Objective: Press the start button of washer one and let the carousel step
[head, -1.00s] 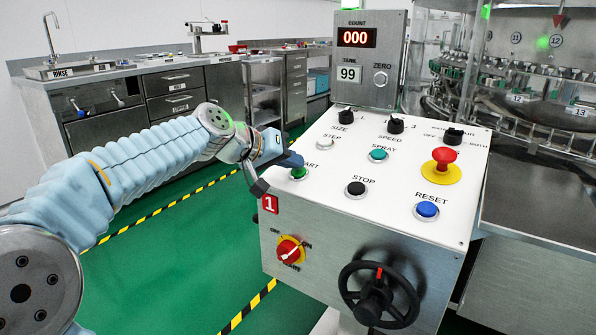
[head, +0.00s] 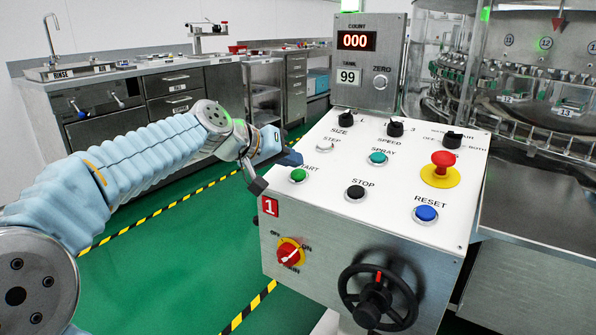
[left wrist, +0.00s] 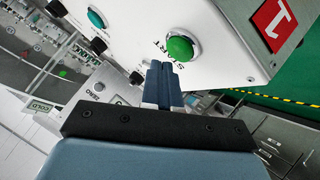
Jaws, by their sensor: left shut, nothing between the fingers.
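The white control panel (head: 400,205) of washer one carries a red "1" label (head: 270,206). Its green START button (head: 299,175) sits at the panel's left edge and also shows in the left wrist view (left wrist: 180,49). My left gripper (head: 297,159) is shut and empty. Its fingertips (left wrist: 162,66) are just beside the green button, apart from it, and the button is uncovered. The carousel (head: 545,100) stands behind glass at the right, with numbered stations 11, 12 and 13 in view. My right gripper is not in view.
Close by on the panel are the STEP button (head: 325,147), black STOP button (head: 355,192), teal SPRAY button (head: 378,158), blue RESET button (head: 426,213) and red emergency stop (head: 442,162). The display (head: 356,40) reads 000. A handwheel (head: 377,297) juts from the front.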

